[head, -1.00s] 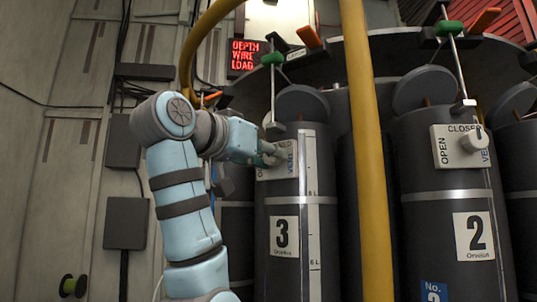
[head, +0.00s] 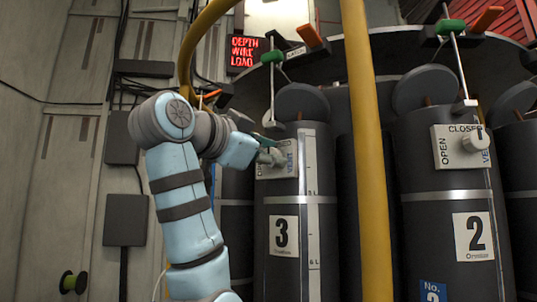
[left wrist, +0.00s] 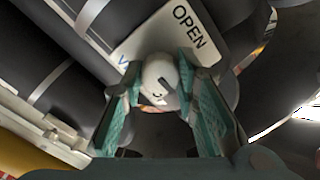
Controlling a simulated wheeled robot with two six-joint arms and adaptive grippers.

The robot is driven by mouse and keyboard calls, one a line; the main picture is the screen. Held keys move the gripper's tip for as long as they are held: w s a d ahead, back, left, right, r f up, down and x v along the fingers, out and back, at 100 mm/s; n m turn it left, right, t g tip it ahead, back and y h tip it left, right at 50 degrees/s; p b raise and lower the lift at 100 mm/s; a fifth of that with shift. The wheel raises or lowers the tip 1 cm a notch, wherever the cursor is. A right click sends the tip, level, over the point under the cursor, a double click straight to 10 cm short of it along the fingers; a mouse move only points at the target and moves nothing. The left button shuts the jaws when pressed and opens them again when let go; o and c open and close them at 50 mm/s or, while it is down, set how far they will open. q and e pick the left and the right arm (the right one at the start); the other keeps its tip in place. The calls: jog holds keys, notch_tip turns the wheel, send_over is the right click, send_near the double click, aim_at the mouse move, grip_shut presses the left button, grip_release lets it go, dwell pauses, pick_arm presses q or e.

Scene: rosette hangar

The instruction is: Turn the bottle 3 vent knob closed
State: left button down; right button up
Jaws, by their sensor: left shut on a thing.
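Bottle 3 (head: 282,215) is a dark upright cylinder with a white "3" label, in the middle of the head view. Its white vent plate (head: 290,170) is near the top; the plate's "OPEN" end (left wrist: 189,26) shows in the left wrist view. The pale vent knob (left wrist: 160,78) sits at the plate's edge in that view. My left gripper (head: 272,155) comes in from the left. In the left wrist view its green-padded fingers (left wrist: 161,92) are shut on the knob, one on each side. The knob's "CLOSED" mark is hidden. My right gripper is not in view.
A yellow rail (head: 365,150) stands just right of bottle 3. Bottle 2 (head: 440,215), with its own vent plate and knob (head: 474,141), stands farther right. Levers with green and orange handles (head: 450,28) rise above the bottles. A grey wall is at the left.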

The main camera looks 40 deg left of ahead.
pick_arm(q)
jog(key=shift+f, duration=0.1)
dwell(0.3)
jog(key=c, duration=1.3)
grip_release()
jog(key=shift+o, duration=0.3)
